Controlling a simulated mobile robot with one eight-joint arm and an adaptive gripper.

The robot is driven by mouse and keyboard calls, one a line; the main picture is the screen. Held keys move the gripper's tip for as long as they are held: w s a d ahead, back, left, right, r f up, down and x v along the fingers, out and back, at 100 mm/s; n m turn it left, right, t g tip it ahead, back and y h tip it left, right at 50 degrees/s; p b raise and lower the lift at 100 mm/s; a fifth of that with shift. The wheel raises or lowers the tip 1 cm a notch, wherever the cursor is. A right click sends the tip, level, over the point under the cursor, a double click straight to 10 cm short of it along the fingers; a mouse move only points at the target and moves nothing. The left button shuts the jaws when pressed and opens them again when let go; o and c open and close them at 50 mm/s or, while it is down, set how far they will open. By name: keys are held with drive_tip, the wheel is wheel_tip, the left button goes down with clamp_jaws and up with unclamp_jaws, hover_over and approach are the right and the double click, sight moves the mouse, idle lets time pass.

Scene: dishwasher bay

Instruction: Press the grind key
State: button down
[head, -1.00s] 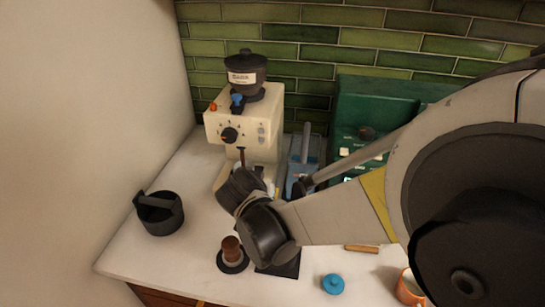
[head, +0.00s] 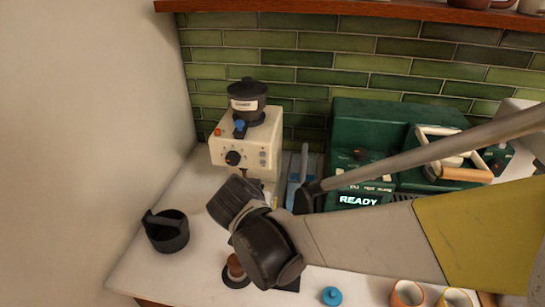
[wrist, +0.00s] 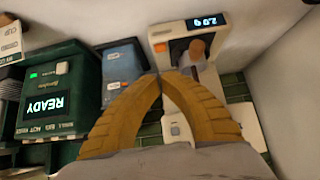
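The cream grinder (head: 220,151) stands at the back left with a black hopper (head: 247,103). Its front has a black dial (head: 233,158) and small grey buttons (head: 262,153); I cannot tell which part is the grind key. In the wrist view a pale machine with a lit display (wrist: 207,21) is at the top, beyond my fingertips. My gripper (wrist: 161,76) has its two yellow-brown fingers together at the tips, with nothing seen between them. In the head view my wrist is in front of the grinder and covers its lower part; the fingers are hidden there.
A green machine with a READY display (head: 359,200) stands right of the grinder, with a blue device (head: 295,178) between them. A black bin (head: 167,232), a brown-handled tamper (head: 235,267), a blue lidded item (head: 332,296) and cups (head: 407,293) are on the white counter.

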drive_tip(key=shift+v, duration=1.2)
drive_tip(key=s+d+r+g+b, duration=0.1)
drive_tip(key=s+d+r, duration=0.15)
drive_tip(key=d, duration=1.25)
drive_tip(key=s+d+f+b, duration=0.1)
drive_tip(key=s+d, duration=1)
drive_tip(key=s, duration=0.1)
drive_tip(key=shift+d+n+g+y+b, duration=0.3)
drive_tip(key=shift+d+n+g, duration=0.05)
drive_tip(key=shift+n+g, duration=0.05)
